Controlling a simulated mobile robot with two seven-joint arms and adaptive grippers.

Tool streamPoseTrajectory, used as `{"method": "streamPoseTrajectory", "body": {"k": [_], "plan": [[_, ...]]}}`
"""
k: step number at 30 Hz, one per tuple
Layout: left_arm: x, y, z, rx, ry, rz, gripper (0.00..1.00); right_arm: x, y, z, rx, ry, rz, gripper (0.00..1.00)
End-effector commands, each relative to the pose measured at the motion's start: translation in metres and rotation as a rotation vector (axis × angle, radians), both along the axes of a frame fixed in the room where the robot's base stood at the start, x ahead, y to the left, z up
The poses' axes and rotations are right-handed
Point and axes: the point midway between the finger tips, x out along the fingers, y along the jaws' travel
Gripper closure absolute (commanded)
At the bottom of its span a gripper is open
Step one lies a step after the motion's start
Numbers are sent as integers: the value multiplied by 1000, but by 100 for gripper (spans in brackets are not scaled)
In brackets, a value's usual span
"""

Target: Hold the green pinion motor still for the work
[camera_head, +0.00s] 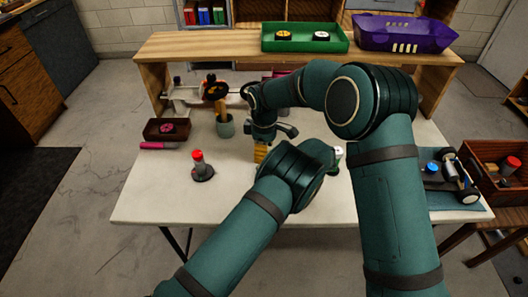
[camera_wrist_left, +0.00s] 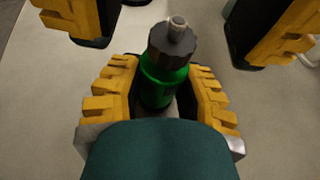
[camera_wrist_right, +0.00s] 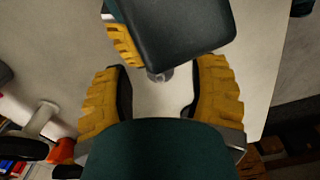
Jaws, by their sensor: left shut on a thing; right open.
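The green pinion motor (camera_wrist_left: 165,85) stands upright in the left wrist view, with a dark top and a small grey pinion. My left gripper (camera_wrist_left: 160,95) is shut around its body, a yellow padded finger on each side. The yellow fingers of my right gripper stand apart at the top of that view. In the right wrist view my right gripper (camera_wrist_right: 162,92) is open, with the grey pinion (camera_wrist_right: 158,75) showing between its fingers and part of my left gripper beyond. In the head view my right gripper (camera_head: 262,150) points down over the table; my arms hide the motor.
A pink marker (camera_head: 158,145), a dark tray (camera_head: 154,130) and a pot (camera_head: 225,129) lie farther back. A chassis (camera_head: 467,188) is at right. The table's front left is clear.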

Motion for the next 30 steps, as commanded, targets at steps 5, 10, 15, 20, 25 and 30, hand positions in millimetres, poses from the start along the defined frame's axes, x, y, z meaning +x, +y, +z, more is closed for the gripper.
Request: {"method": "streamPoseTrajectory", "body": {"k": [5,10,15,20,25,30], "plan": [[0,0,-1,0,2,0,100,0,0,-10,0,0,0,42],[0,0,-1,0,2,0,100,0,0,-10,0,0,0,42],[0,0,-1,0,2,0,100,0,0,-10,0,0,0,60],[0,0,-1,0,2,0,100,0,0,-10,0,0,0,100],[0,0,-1,0,2,0,100,0,0,-10,0,0,0,100],[0,0,-2,-1,3,0,100,0,0,1,1,-2,0,100]]}}
